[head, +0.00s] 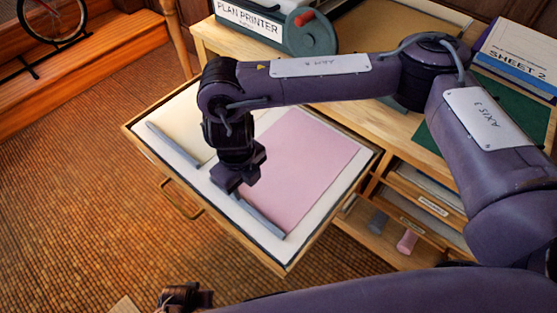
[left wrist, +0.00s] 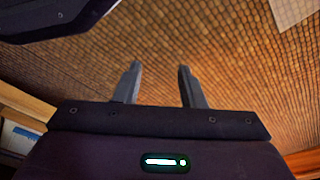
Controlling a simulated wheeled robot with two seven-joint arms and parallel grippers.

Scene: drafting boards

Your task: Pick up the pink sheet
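The pink sheet (head: 312,165) lies flat in the open, pale-lined drawer (head: 350,192) in the head view. A grey bar (head: 262,220) lies along its front edge. My right gripper (head: 232,185) points down over the sheet's front left part, near the bar's upper end, and hides part of the sheet. I cannot tell whether it touches the sheet or whether its fingers are apart. My left gripper (left wrist: 158,72) shows in the left wrist view with its two fingers apart and nothing between them, above the tiled floor. The pink sheet is not visible in that view.
A cream sheet (head: 190,115) with another grey bar (head: 174,144) lies in the drawer's left part. The plan printer (head: 312,36) and a SHEET 2 box (head: 518,58) stand on the cabinet top. A pink roll (head: 406,241) lies below. The floor left of the drawer is clear.

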